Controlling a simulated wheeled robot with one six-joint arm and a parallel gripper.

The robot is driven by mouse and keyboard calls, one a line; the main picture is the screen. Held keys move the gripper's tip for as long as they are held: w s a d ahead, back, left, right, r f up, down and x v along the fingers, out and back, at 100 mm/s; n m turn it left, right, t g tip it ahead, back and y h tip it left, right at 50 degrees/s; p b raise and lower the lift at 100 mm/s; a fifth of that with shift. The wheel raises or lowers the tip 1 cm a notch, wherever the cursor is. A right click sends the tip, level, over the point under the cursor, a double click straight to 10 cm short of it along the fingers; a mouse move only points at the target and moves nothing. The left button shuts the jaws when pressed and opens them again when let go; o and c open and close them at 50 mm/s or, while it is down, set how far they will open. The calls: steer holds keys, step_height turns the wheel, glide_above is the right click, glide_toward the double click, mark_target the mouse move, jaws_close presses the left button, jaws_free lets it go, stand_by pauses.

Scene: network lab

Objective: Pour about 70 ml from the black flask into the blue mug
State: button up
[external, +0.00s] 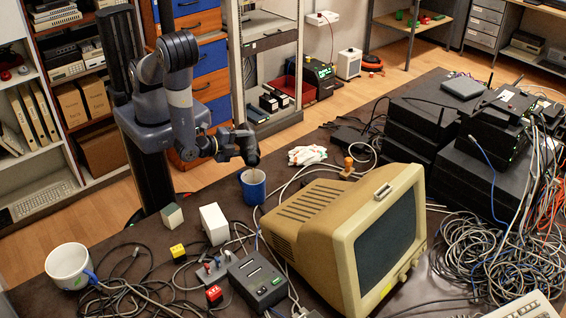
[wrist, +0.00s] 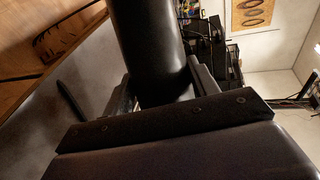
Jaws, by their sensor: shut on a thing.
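The black flask (wrist: 148,45) fills the upper middle of the wrist view, between the two fingers of my gripper (wrist: 162,92). My gripper is shut on it. In the external view the flask (external: 248,145) is a small dark shape at the end of my arm, just above the blue mug (external: 253,188). It looks tilted, with its lower end over the mug's rim and apart from it. The blue mug stands upright on the dark table. I cannot see any liquid stream or the level in the mug. The mug is not in the wrist view.
A beige monitor (external: 345,235) stands right of the mug, with cables between. A white box (external: 214,223) and a small greenish block (external: 172,216) are in front left. A white mug (external: 69,266) stands at the table's left. White gloves (external: 307,155) lie behind right.

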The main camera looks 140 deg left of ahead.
steer(key=f+b, duration=0.1)
steer(key=b, duration=0.1)
steer(key=s+f+n+h+b, duration=0.1)
steer(key=b, duration=0.1)
steer(key=shift+a+f, duration=0.15)
steer(key=shift+a, duration=0.05)
steer(key=shift+a+f+n+t+b, duration=0.1)
steer(key=shift+f+n+t+b, duration=0.1)
steer(key=shift+n+t+b, duration=0.25)
steer(key=shift+r+n, duration=0.1)
steer(key=shift+n, duration=0.15)
steer(key=shift+w+f+n+t+h+b, duration=0.1)
steer(key=shift+f+n+t+h+b, duration=0.2)
steer(key=shift+f+h+b, duration=0.1)
steer(key=shift+w+d, duration=0.1)
steer(key=shift+d, duration=0.1)
steer(key=shift+n+b, duration=0.3)
stand_by(0.5)
